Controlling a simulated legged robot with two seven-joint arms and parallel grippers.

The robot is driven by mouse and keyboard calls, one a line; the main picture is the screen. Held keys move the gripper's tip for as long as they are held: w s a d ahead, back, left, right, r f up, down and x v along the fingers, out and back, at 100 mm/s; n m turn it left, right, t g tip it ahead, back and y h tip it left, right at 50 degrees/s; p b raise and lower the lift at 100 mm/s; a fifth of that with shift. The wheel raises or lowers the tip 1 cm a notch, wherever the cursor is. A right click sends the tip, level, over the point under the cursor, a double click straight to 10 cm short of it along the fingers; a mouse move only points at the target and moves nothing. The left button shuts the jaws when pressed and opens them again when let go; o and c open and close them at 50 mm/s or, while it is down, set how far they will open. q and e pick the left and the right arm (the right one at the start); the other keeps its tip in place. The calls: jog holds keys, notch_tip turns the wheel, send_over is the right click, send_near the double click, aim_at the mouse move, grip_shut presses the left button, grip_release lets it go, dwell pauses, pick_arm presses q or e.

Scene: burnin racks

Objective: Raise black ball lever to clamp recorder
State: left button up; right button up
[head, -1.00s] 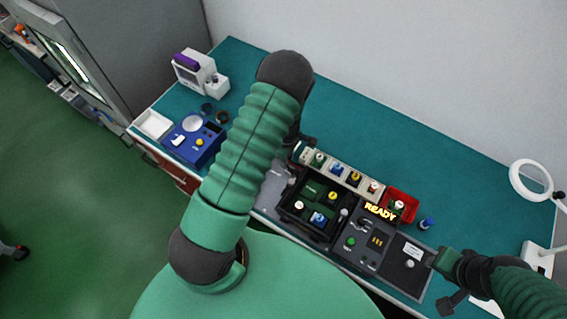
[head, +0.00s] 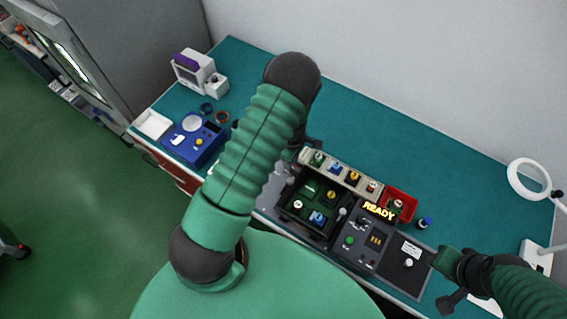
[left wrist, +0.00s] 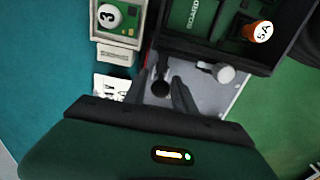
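My left gripper (left wrist: 160,92) is open in the left wrist view, one dark finger on each side of a small black ball (left wrist: 160,88), with gaps showing beside it. The ball sits over a grey plate (left wrist: 207,95) next to a black tray (left wrist: 257,66). In the head view my left arm covers this spot, so the black ball and the fingertips are hidden there.
The black tray (head: 287,215) holds several knobbed modules. A module strip (head: 343,172) and a red bin (head: 411,205) lie behind it. A lit READY sign (head: 379,210) stands over the control panel (head: 363,242). A blue device (head: 190,148) is at left.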

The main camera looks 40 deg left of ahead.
pick_arm(q)
jog(key=shift+o, duration=0.2)
jog(key=shift+a, duration=0.1)
notch_tip(320, 180, up, 9)
jog(key=p, duration=0.7)
jog(key=shift+s, duration=0.1)
